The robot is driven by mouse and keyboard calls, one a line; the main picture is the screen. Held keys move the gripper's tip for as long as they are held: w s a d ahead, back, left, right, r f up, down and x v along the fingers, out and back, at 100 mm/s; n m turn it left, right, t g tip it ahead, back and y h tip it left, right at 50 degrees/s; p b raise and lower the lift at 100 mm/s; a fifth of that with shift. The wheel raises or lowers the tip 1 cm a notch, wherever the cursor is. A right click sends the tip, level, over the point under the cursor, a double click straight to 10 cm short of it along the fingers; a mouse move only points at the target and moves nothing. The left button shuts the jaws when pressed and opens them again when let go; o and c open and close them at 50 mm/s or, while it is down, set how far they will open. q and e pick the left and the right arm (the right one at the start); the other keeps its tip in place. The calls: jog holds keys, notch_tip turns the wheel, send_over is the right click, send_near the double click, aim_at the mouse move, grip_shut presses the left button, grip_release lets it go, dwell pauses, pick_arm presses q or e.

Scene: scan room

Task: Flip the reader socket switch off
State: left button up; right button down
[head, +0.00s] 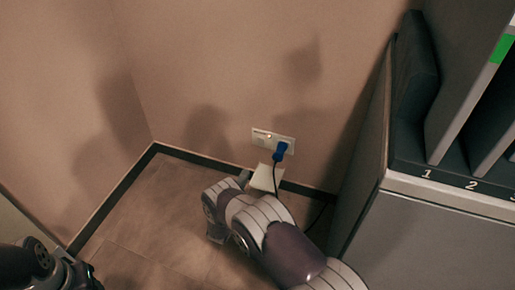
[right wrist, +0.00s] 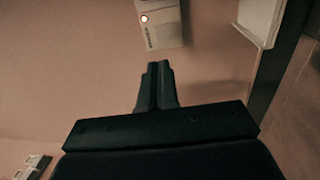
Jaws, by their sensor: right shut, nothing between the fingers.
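The white socket plate (head: 272,139) is on the wall in the head view, with a small glowing light on its left half. A blue plug (head: 280,151) sits in its right half. The switch position is too small to tell. My right gripper (head: 244,177) is low in front of the wall, left of and below the socket, apart from it. In the right wrist view its fingers (right wrist: 158,68) are shut and empty. Ahead of them is a white unit (right wrist: 162,22) with a red-ringed light, cut off by the top edge. My left gripper (head: 82,272) is partly visible at lower left; its jaws are unclear.
A pale box (head: 265,177) is below the socket, partly behind my right arm. A dark cable hangs from the plug. A grey cabinet (head: 430,240) with numbered slots closes off the right side. The floor (head: 150,215) left of my right arm is clear.

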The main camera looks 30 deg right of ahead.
dwell(0.3)
jog(key=b, duration=0.7)
send_near(260, 140)
jog(key=x, duration=0.5)
jog(key=shift+w+d+f, duration=0.1)
jog(key=shift+d+f, duration=0.2)
jog(key=shift+d, duration=0.05)
jog(key=shift+w+d+r+b, duration=0.15)
jog(key=shift+w+d+b, duration=0.1)
jog(key=shift+b, duration=0.05)
jog(key=shift+w+d+r, duration=0.15)
jog(key=shift+w+d, duration=0.05)
jog(key=shift+r, duration=0.1)
